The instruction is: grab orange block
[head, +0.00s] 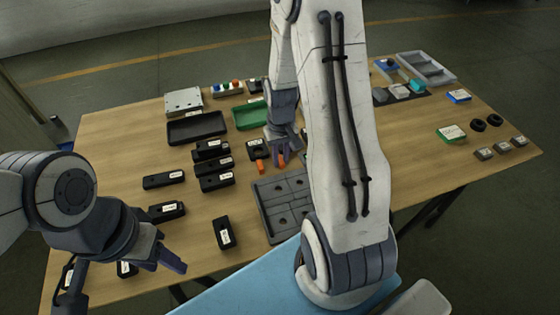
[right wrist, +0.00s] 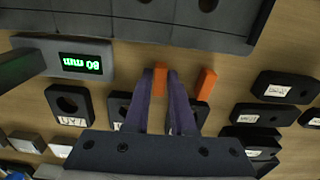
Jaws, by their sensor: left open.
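Two orange blocks are on the table. One orange block (right wrist: 160,80) is between the fingertips of my right gripper (right wrist: 161,77), which touch its sides with no visible gap; in the head view it shows just below that gripper (head: 281,160). I cannot tell if it is lifted off the table. The other orange block (right wrist: 207,80) lies tilted just right of my right gripper in the wrist view, free, and also shows in the head view (head: 260,166). My left gripper (head: 172,262) is open and empty at the table's front left, far from both blocks.
A dark grey fixture plate (head: 277,217) lies in front of the blocks. Several labelled black blocks (head: 217,181) stand to the left. A black tray (head: 197,127) and a green tray (head: 250,115) are behind. My right arm hides the table's middle.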

